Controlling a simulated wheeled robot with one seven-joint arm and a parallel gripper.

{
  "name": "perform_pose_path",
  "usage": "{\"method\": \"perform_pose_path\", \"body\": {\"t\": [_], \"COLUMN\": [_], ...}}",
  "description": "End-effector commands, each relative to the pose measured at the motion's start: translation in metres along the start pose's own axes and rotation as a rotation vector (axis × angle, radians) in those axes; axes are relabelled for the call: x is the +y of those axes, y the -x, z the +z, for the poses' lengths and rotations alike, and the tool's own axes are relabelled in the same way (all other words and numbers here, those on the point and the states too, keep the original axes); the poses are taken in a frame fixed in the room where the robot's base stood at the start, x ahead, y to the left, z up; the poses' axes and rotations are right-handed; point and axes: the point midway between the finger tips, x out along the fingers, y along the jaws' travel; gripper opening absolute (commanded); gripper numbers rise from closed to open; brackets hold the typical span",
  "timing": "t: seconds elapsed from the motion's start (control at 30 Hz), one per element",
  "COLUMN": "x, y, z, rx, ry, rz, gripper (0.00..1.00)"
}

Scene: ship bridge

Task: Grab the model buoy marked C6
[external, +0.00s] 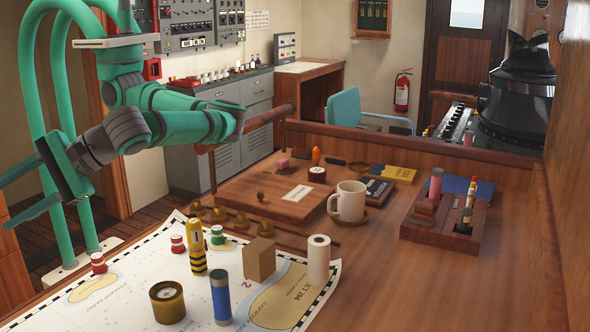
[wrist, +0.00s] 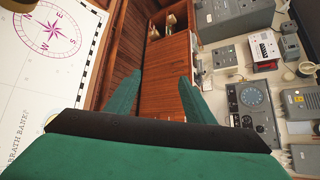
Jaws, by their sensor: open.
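Several small model buoys stand on the chart (external: 115,305) in the external view. They are a red and white buoy (external: 98,263) at the left, another red and white one (external: 178,243), a green and white one (external: 217,235), a yellow one (external: 195,232), and a yellow and black striped one (external: 197,262). I cannot read C6 on any of them. My gripper (external: 8,205) is open and empty at the far left, above and apart from the chart. Its fingers also show in the wrist view (wrist: 160,78), with no buoy between them.
A brass instrument (external: 167,301), blue cylinder (external: 221,298), cardboard-coloured block (external: 259,259) and white roll (external: 318,259) stand near the buoys. A mug (external: 348,201) and wooden holder (external: 440,228) are further right. Bare table lies at the front right.

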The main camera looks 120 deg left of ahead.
Motion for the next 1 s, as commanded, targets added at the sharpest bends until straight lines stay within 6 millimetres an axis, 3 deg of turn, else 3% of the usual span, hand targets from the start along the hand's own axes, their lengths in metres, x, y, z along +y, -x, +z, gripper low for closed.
{"method": "perform_pose_path", "body": {"t": [0.03,0.17,0.2,0.3,0.4,0.5,0.6,0.7,1.0], "x": [0.018,0.070,0.085,0.117,0.137,0.146,0.150,0.152,0.181], "y": [0.028,0.101,0.127,0.194,0.253,0.297,0.322,0.330,0.315], "z": [-0.019,-0.079,-0.098,-0.144,-0.182,-0.210,-0.225,-0.232,-0.249], "rx": [0.048,0.219,0.277,0.422,0.551,0.648,0.704,0.725,0.723], "ry": [-0.055,-0.179,-0.205,-0.243,-0.250,-0.242,-0.235,-0.230,-0.229], "rz": [0.092,0.342,0.421,0.602,0.746,0.845,0.898,0.916,0.912], "gripper": [0.49,0.49,0.49,0.49,0.49,0.49,0.49,0.49,0.49]}}
